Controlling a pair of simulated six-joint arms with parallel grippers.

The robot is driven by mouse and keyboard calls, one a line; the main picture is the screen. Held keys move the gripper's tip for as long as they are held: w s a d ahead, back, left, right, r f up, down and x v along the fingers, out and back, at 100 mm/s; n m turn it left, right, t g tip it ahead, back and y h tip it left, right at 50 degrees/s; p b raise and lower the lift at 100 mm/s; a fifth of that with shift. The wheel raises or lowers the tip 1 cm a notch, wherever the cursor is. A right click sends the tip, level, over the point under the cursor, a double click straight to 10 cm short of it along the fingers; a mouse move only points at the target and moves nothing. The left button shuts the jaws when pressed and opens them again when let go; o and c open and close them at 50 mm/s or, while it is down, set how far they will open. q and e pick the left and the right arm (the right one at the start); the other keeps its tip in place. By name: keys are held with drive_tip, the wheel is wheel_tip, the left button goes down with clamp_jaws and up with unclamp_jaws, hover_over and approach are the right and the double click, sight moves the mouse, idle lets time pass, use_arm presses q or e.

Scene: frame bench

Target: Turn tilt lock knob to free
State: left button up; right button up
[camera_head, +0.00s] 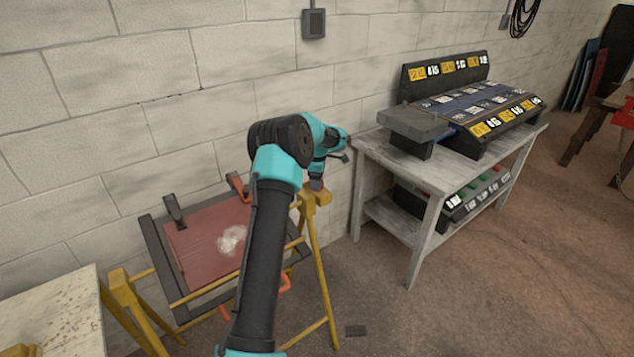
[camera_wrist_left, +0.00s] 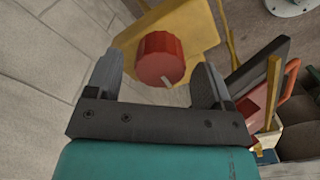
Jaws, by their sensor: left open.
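A red round knob (camera_wrist_left: 160,58) with a pale pointer mark sits on a yellow bracket (camera_wrist_left: 200,28) in the left wrist view. The mark points to the lower right there. My left gripper (camera_wrist_left: 158,78) is open, with one finger on each side of the knob; I cannot tell whether either touches it. In the head view my left arm hides the knob, and the gripper (camera_head: 318,182) is at the top of the yellow stand (camera_head: 316,198). The tilting frame (camera_head: 158,262) with a dark red panel (camera_head: 205,250) hangs between yellow stands. My right gripper is not in view.
A grey workbench (camera_head: 430,188) with a dark sloped console (camera_head: 480,105) stands to the right. A pale table (camera_head: 60,310) is at the lower left. A block wall (camera_head: 120,90) is close behind the frame. Open floor (camera_head: 480,290) lies at the lower right.

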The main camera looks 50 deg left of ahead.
use_arm(q)
wheel_tip(320, 180, up, 16)
drive_tip(key=shift+r, duration=0.2)
idle(0.6)
drive_tip(key=d+f+m+h, duration=0.2)
drive_tip(key=d+f+m, duration=1)
drive_tip(key=d+f, duration=1.45)
drive_tip(key=s+d+f+m+h, duration=0.1)
drive_tip(key=s+d+f+m, duration=0.5)
drive_tip(key=s+d, duration=0.4)
drive_tip(key=s+d+f+m, duration=0.6)
drive_tip(key=s+d, duration=0.3)
drive_tip(key=s, duration=0.6)
drive_tip(key=shift+d+f+t+h, duration=0.15)
drive_tip(key=shift+d+t+h, duration=0.2)
drive_tip(key=shift+t+h, duration=0.05)
